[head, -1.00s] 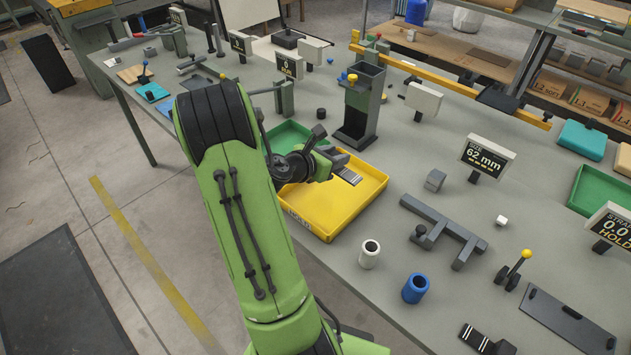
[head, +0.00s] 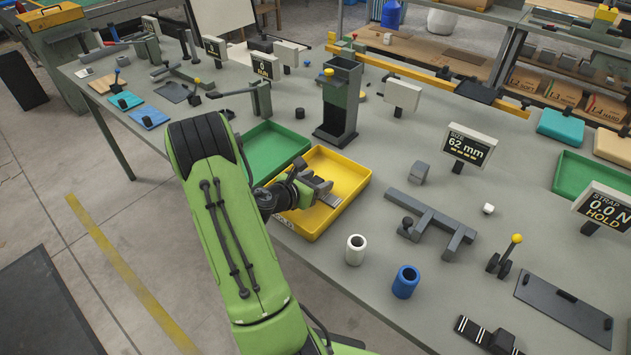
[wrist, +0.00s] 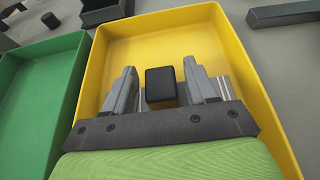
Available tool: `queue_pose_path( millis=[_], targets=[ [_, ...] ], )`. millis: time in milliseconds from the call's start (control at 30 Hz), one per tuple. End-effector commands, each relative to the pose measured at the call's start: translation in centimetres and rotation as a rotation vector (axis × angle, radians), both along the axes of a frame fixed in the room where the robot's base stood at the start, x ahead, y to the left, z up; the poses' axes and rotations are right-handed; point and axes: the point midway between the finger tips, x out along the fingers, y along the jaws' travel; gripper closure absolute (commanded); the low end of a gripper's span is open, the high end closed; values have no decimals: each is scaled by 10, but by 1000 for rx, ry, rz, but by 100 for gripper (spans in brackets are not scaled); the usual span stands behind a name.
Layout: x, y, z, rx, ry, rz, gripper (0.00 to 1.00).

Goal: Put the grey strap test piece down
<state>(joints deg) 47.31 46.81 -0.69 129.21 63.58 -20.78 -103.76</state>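The grey strap test piece (head: 331,200) lies low in the yellow tray (head: 345,165), mostly covered by my gripper in the head view. In the wrist view its black block (wrist: 161,84) sits between my fingers, with a grey strip (wrist: 222,88) showing behind the right finger. My gripper (head: 318,187) is down inside the tray. Its two fingers (wrist: 160,78) stand apart, with a narrow gap on each side of the block. The underside of the strap is hidden, so its contact with the tray floor is not directly visible.
A green tray (head: 270,150) stands directly left of the yellow one. A dark upright holder (head: 338,105) rises behind it. A white cup (head: 355,250), a blue cup (head: 405,282) and a grey forked bracket (head: 430,222) are to the right. Another striped strap (head: 472,330) lies near the front.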

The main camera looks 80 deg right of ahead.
Motion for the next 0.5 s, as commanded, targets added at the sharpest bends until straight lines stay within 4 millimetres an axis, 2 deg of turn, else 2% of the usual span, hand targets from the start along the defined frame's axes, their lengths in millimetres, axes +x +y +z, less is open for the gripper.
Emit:
queue_pose_path(
  millis=[333, 500],
  targets=[
    [0, 0, 5, -1, -2, -1, 37],
    [15, 29, 18, 1, 2, 10, 37]
  ],
)
